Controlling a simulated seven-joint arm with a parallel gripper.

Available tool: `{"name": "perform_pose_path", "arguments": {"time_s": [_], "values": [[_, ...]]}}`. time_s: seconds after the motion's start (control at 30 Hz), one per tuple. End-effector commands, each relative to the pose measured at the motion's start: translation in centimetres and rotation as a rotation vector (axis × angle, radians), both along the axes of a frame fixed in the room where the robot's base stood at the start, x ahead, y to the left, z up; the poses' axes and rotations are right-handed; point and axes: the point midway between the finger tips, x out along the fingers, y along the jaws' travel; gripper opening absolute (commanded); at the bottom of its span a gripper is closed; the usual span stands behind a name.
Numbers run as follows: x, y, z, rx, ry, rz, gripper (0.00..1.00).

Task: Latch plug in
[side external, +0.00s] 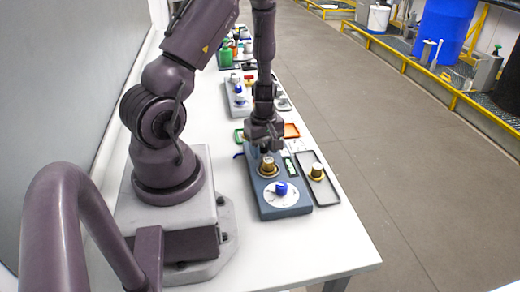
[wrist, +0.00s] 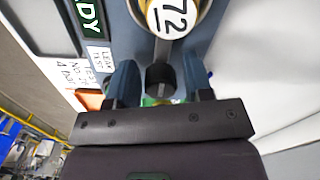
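A blue-grey panel (side external: 258,190) lies on the white table. A brass-coloured plug (side external: 268,165) stands upright on it in a gold ring; in the wrist view a plug top marked 72 (wrist: 170,14) shows, cut by the top edge. A grey bar (wrist: 161,52) runs from beside that plug to a black knob (wrist: 160,79). My gripper (wrist: 160,88) is over the panel's far end in the side view (side external: 265,147). Its two fingers are apart, one on each side of the black knob, with visible gaps. Whether the fingertips are down at knob height I cannot tell.
A blue knob on a white dial (side external: 281,194) is at the panel's near end. A dark tray (side external: 325,190) at right holds another brass-coloured plug (side external: 317,170). An orange tray (side external: 291,130) and white labels (wrist: 98,57) lie close by. The near table is clear.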

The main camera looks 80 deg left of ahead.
Motion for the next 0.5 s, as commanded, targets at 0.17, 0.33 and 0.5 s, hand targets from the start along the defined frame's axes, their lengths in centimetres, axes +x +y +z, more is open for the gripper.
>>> {"name": "perform_pose_path", "arguments": {"time_s": [0.17,0.33,0.5], "values": [[0.0,0.0,0.7,0.001,-0.001,-0.003,0.47],[0.1,0.0,2.4,0.002,-0.001,-0.004,0.47],[0.0,0.0,4.2,0.002,-0.002,-0.004,0.47]]}}
